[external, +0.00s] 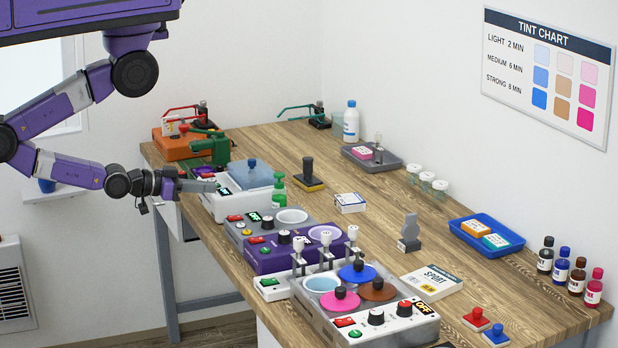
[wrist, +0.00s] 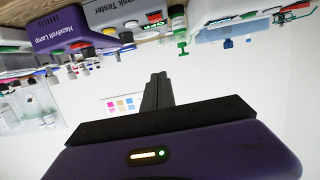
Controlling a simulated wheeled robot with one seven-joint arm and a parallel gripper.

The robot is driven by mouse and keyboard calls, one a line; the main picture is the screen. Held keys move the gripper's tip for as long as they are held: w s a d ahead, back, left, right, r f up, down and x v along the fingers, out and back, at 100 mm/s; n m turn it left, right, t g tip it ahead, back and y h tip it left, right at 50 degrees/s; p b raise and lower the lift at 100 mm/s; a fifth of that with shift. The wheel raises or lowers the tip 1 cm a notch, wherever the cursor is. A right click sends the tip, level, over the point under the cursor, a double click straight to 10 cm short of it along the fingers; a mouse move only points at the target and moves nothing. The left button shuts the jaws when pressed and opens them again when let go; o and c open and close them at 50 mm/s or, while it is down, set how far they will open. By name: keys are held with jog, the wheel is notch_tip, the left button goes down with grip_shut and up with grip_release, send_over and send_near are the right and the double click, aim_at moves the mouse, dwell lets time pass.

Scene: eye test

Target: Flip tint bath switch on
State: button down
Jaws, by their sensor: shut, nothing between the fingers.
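The tint bath (external: 322,314) is the grey and white unit at the near part of the bench, with an open light-blue well and pink, blue and brown lids with black knobs. Its front panel has a red switch (external: 344,322), black knobs, a green button and a small display (external: 424,306) reading OFF. The switch's exact tilt is too small to tell. My gripper (external: 212,186) is shut and empty, far up and left of the tint bath, close to the front of a white box with a blue lid. Its shut fingers also show in the wrist view (wrist: 157,92).
Between my gripper and the tint bath stand a grey unit (external: 250,225) and a purple unit (external: 262,260), both with switches and knobs, and upright white-topped posts (external: 326,241). A green bottle (external: 278,192) stands behind them. Free room lies in front of the bench.

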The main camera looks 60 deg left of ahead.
jog(key=w+d+r+m+t+h+b, duration=0.1)
jog(key=w+d+r+h, duration=0.25)
jog(key=w+d, duration=0.75)
jog(key=w+d+r+m+t+h, duration=0.1)
jog(key=w+d+r+h, duration=0.3)
jog(key=w+d, duration=0.7)
jog(key=w+d+r+m+g+h, duration=0.1)
jog(key=d+h, duration=0.2)
jog(key=d, duration=0.4)
jog(key=d+r+m+g+h, duration=0.1)
jog(key=d+m+g+h, duration=0.1)
jog(key=d, duration=0.4)
jog(key=s+d+r+m+g+b, duration=0.15)
jog(key=s+d+m+g, duration=0.25)
jog(key=d, duration=0.6)
jog(key=s+d+r+m+g, duration=0.3)
jog(key=d+m+g, duration=0.15)
jog(key=d, duration=0.55)
jog(key=s+d+r+m+g, duration=0.3)
jog(key=s+d+g, duration=0.15)
jog(key=d, duration=0.55)
jog(key=s+a+f+m+g+y, duration=0.1)
jog(key=a+f+g+y, duration=0.1)
jog(key=a+f+y, duration=0.6)
jog(key=shift+s+a+y, duration=0.35)
jog(key=shift+a+y, duration=0.5)
